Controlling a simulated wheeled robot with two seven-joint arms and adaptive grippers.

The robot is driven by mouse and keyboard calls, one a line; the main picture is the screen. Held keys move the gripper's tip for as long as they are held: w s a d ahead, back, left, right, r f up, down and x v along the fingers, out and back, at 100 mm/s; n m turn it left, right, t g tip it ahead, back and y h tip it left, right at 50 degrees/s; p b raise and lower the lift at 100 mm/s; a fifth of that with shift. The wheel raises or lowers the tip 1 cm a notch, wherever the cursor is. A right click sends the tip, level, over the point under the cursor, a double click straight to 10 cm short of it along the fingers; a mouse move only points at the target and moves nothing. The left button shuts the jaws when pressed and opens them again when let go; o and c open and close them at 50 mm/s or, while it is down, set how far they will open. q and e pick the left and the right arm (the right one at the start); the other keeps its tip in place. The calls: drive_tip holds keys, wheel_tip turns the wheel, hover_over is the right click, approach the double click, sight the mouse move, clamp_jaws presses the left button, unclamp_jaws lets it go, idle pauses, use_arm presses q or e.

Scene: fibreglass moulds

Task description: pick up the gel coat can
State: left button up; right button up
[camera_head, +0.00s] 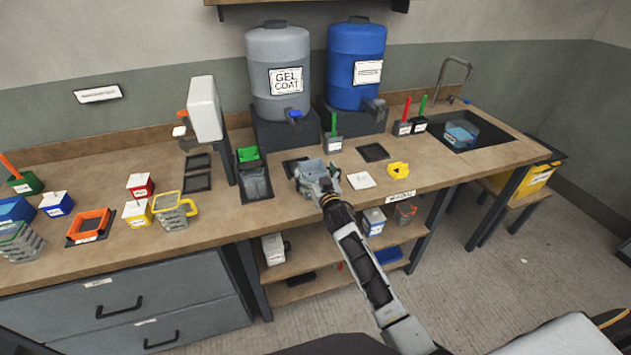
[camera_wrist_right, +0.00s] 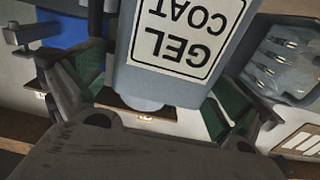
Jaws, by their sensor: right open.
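In the right wrist view a pale blue-grey, flat-faced gel coat can (camera_wrist_right: 165,77) fills the upper middle, its white "GEL COAT" label upside down. A round pale cap shows at its lower edge. My right gripper (camera_head: 316,176) is over the worktop in front of the grey drum. In the wrist view its open fingers (camera_wrist_right: 155,82) have green pads, one to each side of the can. I cannot tell if either pad touches it. In the head view the gripper hides most of this spot. My left gripper is not in view.
A large grey drum (camera_head: 265,52) labelled "GEL COAT" and a blue drum (camera_head: 355,50) stand behind. A white card (camera_head: 361,180) and a yellow piece (camera_head: 399,170) lie right of the gripper. A dark cup (camera_head: 255,184) stands left. A sink (camera_head: 495,137) is at the right.

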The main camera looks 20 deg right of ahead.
idle(0.4)
drive_tip(key=c, duration=2)
drive_tip(key=shift+r, duration=0.1)
drive_tip(key=shift+c, duration=0.4)
drive_tip(key=shift+r, duration=5)
